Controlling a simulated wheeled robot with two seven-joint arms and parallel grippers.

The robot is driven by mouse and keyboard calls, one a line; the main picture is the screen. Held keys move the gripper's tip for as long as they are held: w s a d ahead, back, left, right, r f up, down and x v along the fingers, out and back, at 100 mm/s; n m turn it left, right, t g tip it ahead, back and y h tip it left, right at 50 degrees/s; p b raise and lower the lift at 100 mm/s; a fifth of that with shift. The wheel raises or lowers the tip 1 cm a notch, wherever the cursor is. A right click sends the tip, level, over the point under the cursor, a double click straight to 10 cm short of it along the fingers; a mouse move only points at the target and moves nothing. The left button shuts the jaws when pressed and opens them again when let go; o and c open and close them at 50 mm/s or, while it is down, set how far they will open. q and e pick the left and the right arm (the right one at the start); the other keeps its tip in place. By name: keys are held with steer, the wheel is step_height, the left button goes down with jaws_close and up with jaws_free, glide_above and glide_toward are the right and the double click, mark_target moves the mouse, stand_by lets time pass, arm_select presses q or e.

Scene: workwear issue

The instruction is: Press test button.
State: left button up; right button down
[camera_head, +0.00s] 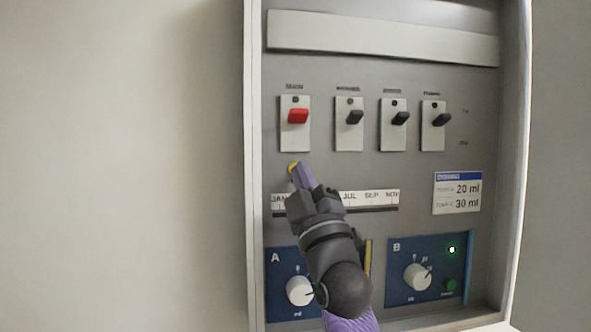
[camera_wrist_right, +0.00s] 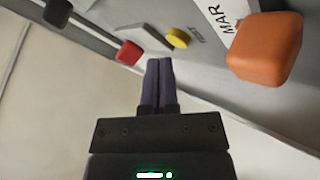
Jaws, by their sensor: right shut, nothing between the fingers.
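The yellow round test button (camera_head: 292,166) is on the grey panel, below the red switch, partly covered by my right gripper in the head view. In the wrist view the yellow button (camera_wrist_right: 177,38) shows clear, with the word TEST beside it. My right gripper (camera_head: 301,174) is shut and empty, its purple fingers pointing at the panel. In the wrist view its fingertips (camera_wrist_right: 158,62) lie just below and left of the button; a small gap seems to be between them. My left gripper is not in view.
A red switch (camera_head: 298,117) sits above the button, with black switches (camera_head: 349,117) to its right. An orange block (camera_wrist_right: 265,48) stands out close to the fingers, by the month strip (camera_head: 362,196). White knobs (camera_head: 417,278) are lower down. The cabinet's raised frame (camera_head: 252,130) is at left.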

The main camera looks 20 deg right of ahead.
steer(key=shift+w+d, duration=0.1)
steer(key=shift+w, duration=0.3)
steer(key=shift+w, duration=0.35)
stand_by(0.6)
stand_by(0.3)
steer(key=shift+s, duration=0.75)
steer(key=s, duration=0.1)
steer(key=s+a, duration=0.1)
steer(key=s, duration=0.2)
steer(key=shift+s+a+p, duration=0.25)
steer(key=shift+s+p, duration=0.15)
stand_by(0.4)
